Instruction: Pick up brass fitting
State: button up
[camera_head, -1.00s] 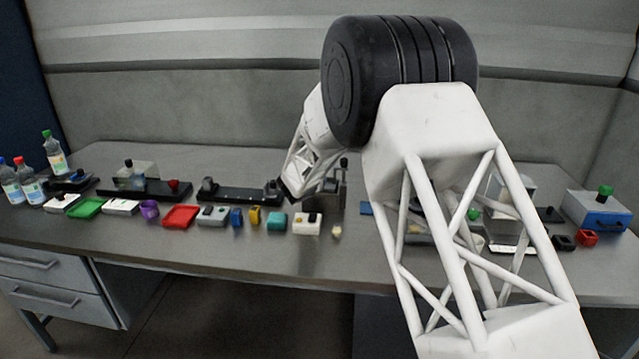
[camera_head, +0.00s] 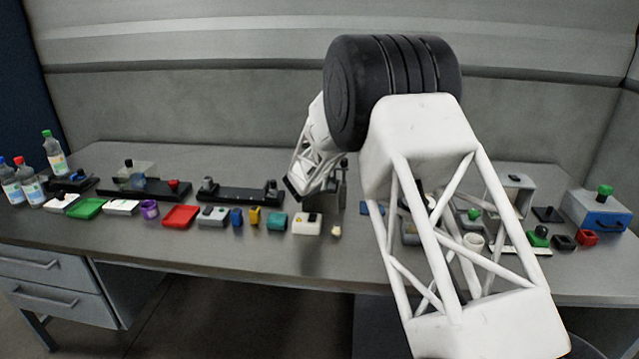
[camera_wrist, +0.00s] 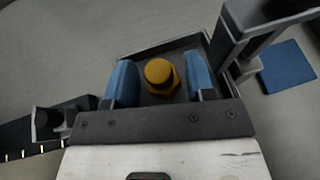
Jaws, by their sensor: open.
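The brass fitting (camera_wrist: 160,74) shows in the wrist view as a gold, rounded piece with a wider base. It sits over a dark square tray or base (camera_wrist: 205,43). My gripper (camera_wrist: 160,63) is open, with one blue finger on either side of the fitting in the picture. Gaps show between the fitting and both fingers. I cannot tell how far the fingertips are above it. In the head view my gripper (camera_head: 294,188) is above the middle of the bench, and the fitting is hidden there.
A dark upright post or bracket (camera_wrist: 237,40) stands close to the right finger. A blue square (camera_wrist: 287,66) lies beyond it. A black fixture (camera_head: 240,194) is left of my gripper. A white box (camera_head: 307,224) and other small items line the bench front.

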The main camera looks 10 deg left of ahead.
jog(key=shift+w+d+f, duration=0.1)
jog(key=shift+w+f, duration=0.05)
jog(key=shift+w, duration=0.25)
dwell(0.3)
jog(key=c, duration=0.8)
jog(key=shift+r, duration=0.9)
notch_tip(320, 180, up, 2)
jog(key=shift+s, duration=0.1)
jog(key=s+d, duration=0.1)
jog(key=s, duration=0.4)
jog(key=s+d, duration=0.2)
jog(key=s, duration=0.3)
jog(key=s+d+r, duration=0.1)
jog(key=s, duration=0.4)
jog(key=shift+d+r, duration=0.1)
jog(key=shift+d, duration=0.25)
